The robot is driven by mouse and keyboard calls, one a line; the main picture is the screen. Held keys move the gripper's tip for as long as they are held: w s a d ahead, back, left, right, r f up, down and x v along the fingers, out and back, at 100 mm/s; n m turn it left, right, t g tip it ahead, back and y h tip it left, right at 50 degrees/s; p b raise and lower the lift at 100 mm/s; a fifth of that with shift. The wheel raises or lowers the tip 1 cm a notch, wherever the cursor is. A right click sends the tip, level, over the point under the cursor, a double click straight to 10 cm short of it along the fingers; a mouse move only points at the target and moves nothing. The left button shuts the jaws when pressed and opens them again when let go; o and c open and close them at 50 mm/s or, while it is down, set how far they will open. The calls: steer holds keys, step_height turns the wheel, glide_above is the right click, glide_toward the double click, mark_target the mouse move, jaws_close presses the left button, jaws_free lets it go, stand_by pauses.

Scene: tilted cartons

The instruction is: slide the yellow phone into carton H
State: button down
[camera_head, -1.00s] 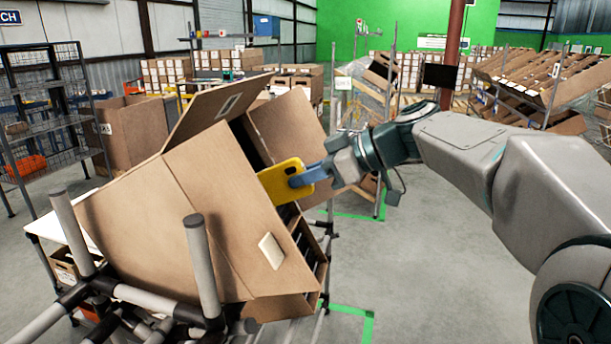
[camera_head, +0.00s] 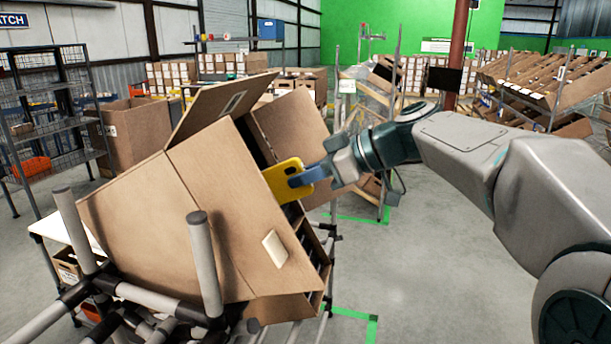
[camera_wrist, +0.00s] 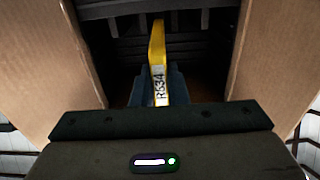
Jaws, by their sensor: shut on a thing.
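The yellow phone (camera_head: 283,180) is held in my gripper (camera_head: 308,178), whose blue fingers are shut on it. The phone is at the open mouth of a large tilted brown carton (camera_head: 150,210), partly hidden behind the carton's near wall. In the wrist view the phone (camera_wrist: 157,62) stands edge-on between the blue fingers (camera_wrist: 159,88), with a white label reading R634. It points into the dark carton interior, where dark slotted dividers (camera_wrist: 200,40) show. No letter H can be read on this carton.
Open carton flaps stand on both sides of the mouth, the left flap (camera_wrist: 45,70) and right flap (camera_wrist: 280,60) flanking my gripper. A grey pipe rack (camera_head: 205,260) bears the carton.

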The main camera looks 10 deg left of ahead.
mark_target(279, 186)
steer(key=shift+a+f, duration=0.1)
steer(key=shift+a, duration=0.05)
steer(key=shift+b+x, duration=0.7)
steer(key=shift+x, duration=0.4)
steer(key=shift+a, duration=0.1)
steer(key=shift+b+x, duration=0.7)
steer(key=shift+x, duration=0.65)
steer(key=shift+a+f, duration=0.1)
steer(key=shift+f+b+x, duration=0.25)
steer(key=shift+b+x, duration=1.2)
steer(key=shift+x, duration=1.3)
steer(key=shift+a+f+b, duration=0.25)
steer(key=shift+a+b, duration=0.1)
stand_by(0.6)
